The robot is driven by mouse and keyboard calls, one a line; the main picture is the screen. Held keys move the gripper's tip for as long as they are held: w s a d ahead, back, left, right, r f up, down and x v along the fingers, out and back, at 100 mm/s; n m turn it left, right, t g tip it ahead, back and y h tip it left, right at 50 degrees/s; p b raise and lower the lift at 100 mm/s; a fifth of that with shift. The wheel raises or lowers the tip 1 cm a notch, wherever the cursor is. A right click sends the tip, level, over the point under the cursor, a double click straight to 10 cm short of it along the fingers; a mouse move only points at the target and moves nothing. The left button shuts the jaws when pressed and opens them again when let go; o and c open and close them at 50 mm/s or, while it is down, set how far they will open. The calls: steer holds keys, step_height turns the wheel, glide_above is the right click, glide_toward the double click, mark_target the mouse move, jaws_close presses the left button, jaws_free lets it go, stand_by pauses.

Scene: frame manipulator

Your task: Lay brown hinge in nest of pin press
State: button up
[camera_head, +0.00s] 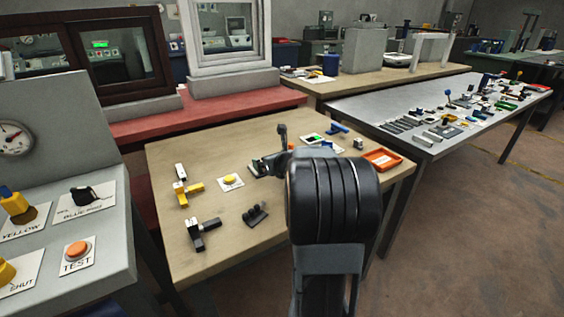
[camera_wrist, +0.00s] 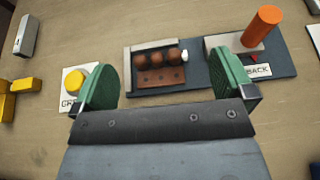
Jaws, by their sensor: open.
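The brown hinge (camera_wrist: 160,77) lies in the cornered nest of the pin press in the wrist view, its rounded knuckles along the grey back fence and its drilled leaf toward me. It looks flat, with a small pale pin tip at the right end of its knuckles. The pin press (camera_wrist: 201,77) has a dark base and an orange handle (camera_wrist: 262,27) at right. My gripper (camera_wrist: 166,75) is open, its green pads apart on either side of the nest and not touching the hinge. In the head view my arm hides most of the press (camera_head: 259,167).
A yellow button (camera_wrist: 76,80) on a white card is just left of my gripper. Yellow-and-grey parts (camera_head: 187,190), a black fixture (camera_head: 256,214) and a black-and-silver part (camera_head: 203,233) stand on the left of the table. An orange tray (camera_head: 382,160) is at right.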

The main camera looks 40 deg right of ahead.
steer(key=p+v, duration=0.2)
steer(key=v, duration=0.8)
steer(key=shift+s+a+r, duration=0.1)
steer(key=shift+s, duration=0.1)
